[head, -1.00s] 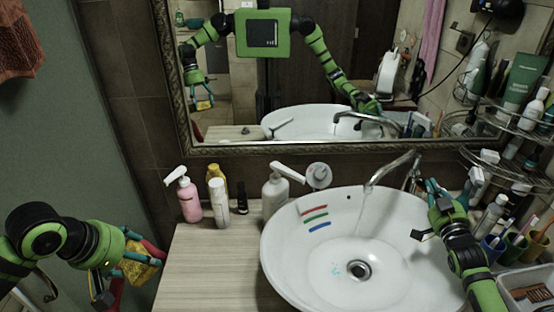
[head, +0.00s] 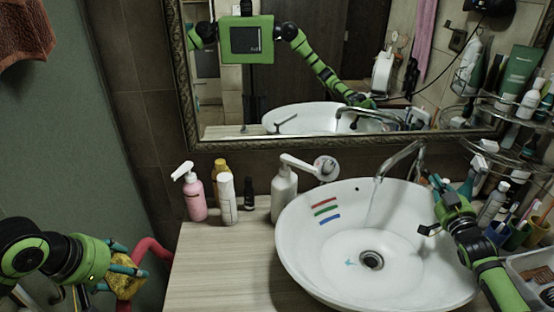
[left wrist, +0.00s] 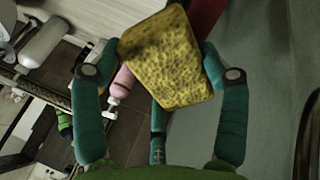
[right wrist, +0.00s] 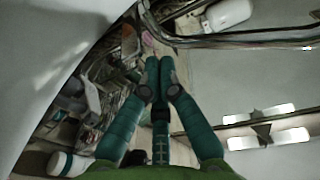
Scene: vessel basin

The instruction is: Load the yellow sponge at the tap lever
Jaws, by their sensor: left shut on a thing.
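The yellow sponge (head: 128,288) is at the lower left in the head view, left of the counter. My left gripper (head: 126,272) is shut on it. In the left wrist view the sponge (left wrist: 172,58) sits between the two teal fingers. The tap (head: 400,160) stands behind the basin at the right, with water running from its spout. My right gripper (head: 440,187) is beside the tap, over the basin's right rim. In the right wrist view its fingertips (right wrist: 159,68) are together, with nothing visible between them. The tap lever is not clearly visible behind the right gripper.
The white basin (head: 300,255) has red, green and blue marks inside. A pink bottle (head: 196,198), a white pump bottle (head: 284,192) and other bottles stand at the counter's back. The wooden counter (head: 215,270) is clear in front. Cups and wire shelves (head: 500,150) crowd the right.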

